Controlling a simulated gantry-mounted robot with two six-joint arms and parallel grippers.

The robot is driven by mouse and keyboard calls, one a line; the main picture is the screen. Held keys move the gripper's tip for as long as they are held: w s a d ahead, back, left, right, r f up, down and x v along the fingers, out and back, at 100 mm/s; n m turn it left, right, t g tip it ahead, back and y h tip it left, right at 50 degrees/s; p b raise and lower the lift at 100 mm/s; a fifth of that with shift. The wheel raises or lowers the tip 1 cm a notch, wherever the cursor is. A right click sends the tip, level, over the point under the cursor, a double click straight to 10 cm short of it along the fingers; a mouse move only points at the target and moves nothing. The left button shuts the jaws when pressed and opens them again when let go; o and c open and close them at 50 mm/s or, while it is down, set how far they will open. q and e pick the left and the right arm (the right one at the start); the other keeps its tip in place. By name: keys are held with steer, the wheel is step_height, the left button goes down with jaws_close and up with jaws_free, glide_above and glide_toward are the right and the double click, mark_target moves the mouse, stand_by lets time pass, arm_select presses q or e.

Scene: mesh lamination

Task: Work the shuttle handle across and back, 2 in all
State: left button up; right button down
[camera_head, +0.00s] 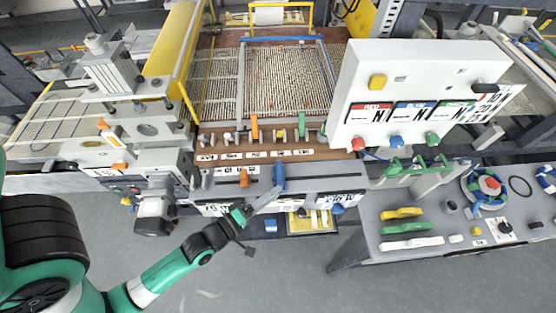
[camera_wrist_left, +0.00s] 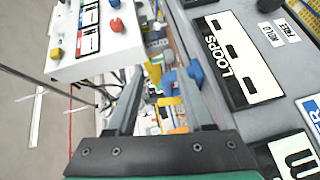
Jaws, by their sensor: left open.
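A blue handle (camera_head: 278,176) stands at the front rail of the mesh machine, and it is probably the shuttle handle; no readable label confirms this. My left gripper (camera_head: 272,195) reaches up from the lower left, with its fingertips close to the handle's lower end. In the left wrist view the gripper (camera_wrist_left: 160,76) is open, its two fingers apart. A blue part (camera_wrist_left: 192,74), likely the same handle, shows at the right fingertip; I cannot tell whether they touch. My right gripper is not in view.
An orange knob (camera_head: 245,178) is left of the handle on the rail. A white control box (camera_head: 410,70) with coloured knobs stands at the right. A side table (camera_head: 395,255) with tools is at the lower right. A LOOPS plate (camera_wrist_left: 240,60) lies right of the gripper.

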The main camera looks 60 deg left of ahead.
mark_target(279, 175)
arm_select(q)
steer(key=a+p, duration=0.1)
steer(key=s+a+n+y+p, duration=0.1)
steer(key=p, duration=0.1)
steer(key=s+a+g+y+p, duration=0.1)
steer(key=shift+r+n+p, duration=0.15)
steer(key=shift+n+p, duration=0.15)
steer(key=shift+p, duration=0.05)
steer(key=shift+w+a+f, duration=0.15)
steer(key=shift+w+f, duration=0.05)
steer(key=shift+w, duration=0.05)
steer(key=b+x, duration=0.1)
steer(key=x, duration=1)
steer(key=shift+a+b, duration=0.15)
steer(key=shift+b, duration=0.15)
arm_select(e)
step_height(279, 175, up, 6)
arm_select(q)
jaws_close()
